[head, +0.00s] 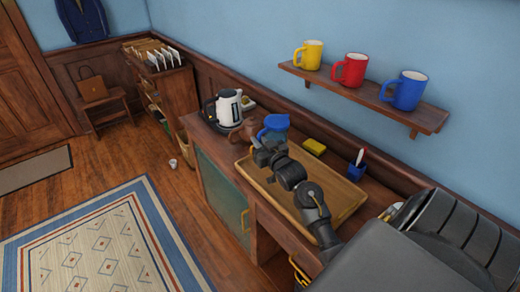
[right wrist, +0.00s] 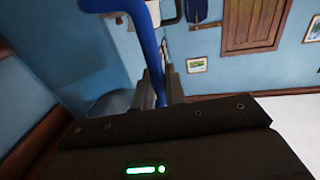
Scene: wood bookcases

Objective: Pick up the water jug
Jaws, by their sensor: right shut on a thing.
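The water jug (head: 274,124) is blue and stands out above the wooden tray on the cabinet top in the head view; my right arm hides its lower part. In the right wrist view its blue handle (right wrist: 148,45) runs down between the two fingers. My right gripper (head: 264,150) is at the jug, and in the right wrist view the gripper (right wrist: 160,88) is shut on the handle. Whether the jug touches the tray or is raised cannot be told. My left gripper is in neither view.
The wooden tray (head: 346,206) lies under my right arm. A white kettle (head: 229,107) and a brown object (head: 242,132) are close to the jug. A wall shelf (head: 362,92) holds yellow, red and blue mugs.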

